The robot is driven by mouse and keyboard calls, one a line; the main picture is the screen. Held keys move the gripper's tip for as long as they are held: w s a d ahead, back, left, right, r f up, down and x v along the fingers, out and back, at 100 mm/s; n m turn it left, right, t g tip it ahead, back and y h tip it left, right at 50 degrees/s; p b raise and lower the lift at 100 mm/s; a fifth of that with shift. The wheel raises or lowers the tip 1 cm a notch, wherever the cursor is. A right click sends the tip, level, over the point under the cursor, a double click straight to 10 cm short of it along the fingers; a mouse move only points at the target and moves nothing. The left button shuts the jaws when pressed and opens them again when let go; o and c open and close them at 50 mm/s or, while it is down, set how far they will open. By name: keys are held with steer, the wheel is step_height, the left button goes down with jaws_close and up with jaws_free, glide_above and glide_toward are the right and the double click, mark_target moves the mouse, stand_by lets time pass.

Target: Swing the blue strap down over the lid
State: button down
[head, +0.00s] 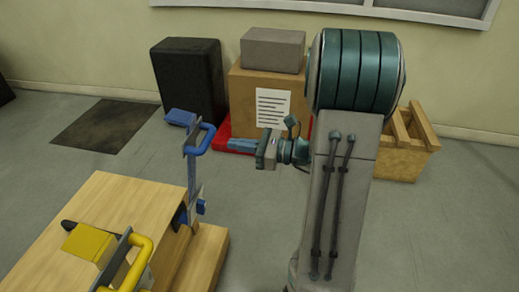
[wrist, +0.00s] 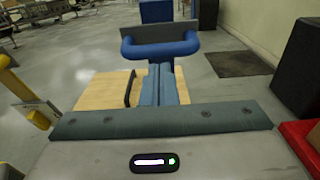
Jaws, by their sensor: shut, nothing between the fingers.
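The blue strap (head: 193,172) stands upright at the right edge of the wooden box, with a blue looped handle (head: 205,139) and a blue block (head: 180,117) near its top. The handle also shows in the wrist view (wrist: 160,47), straight ahead of the fingers. The light wooden lid (head: 125,205) is the top of the box; a black grip (wrist: 130,88) on it shows in the wrist view. My gripper (head: 231,144) is shut and empty, just right of the blue handle and pointing at it. Contact with the handle cannot be told.
Behind are a black cabinet (head: 190,80), a cardboard box (head: 262,95), a red tray (head: 225,138) and a wooden crate (head: 403,155). Floor right of the box is clear.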

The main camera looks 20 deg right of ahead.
steer(key=b+x, duration=0.1)
steer(key=x, duration=0.3)
steer(key=shift+w+a, duration=0.15)
steer(key=shift+a, duration=0.05)
steer(key=shift+r, duration=0.1)
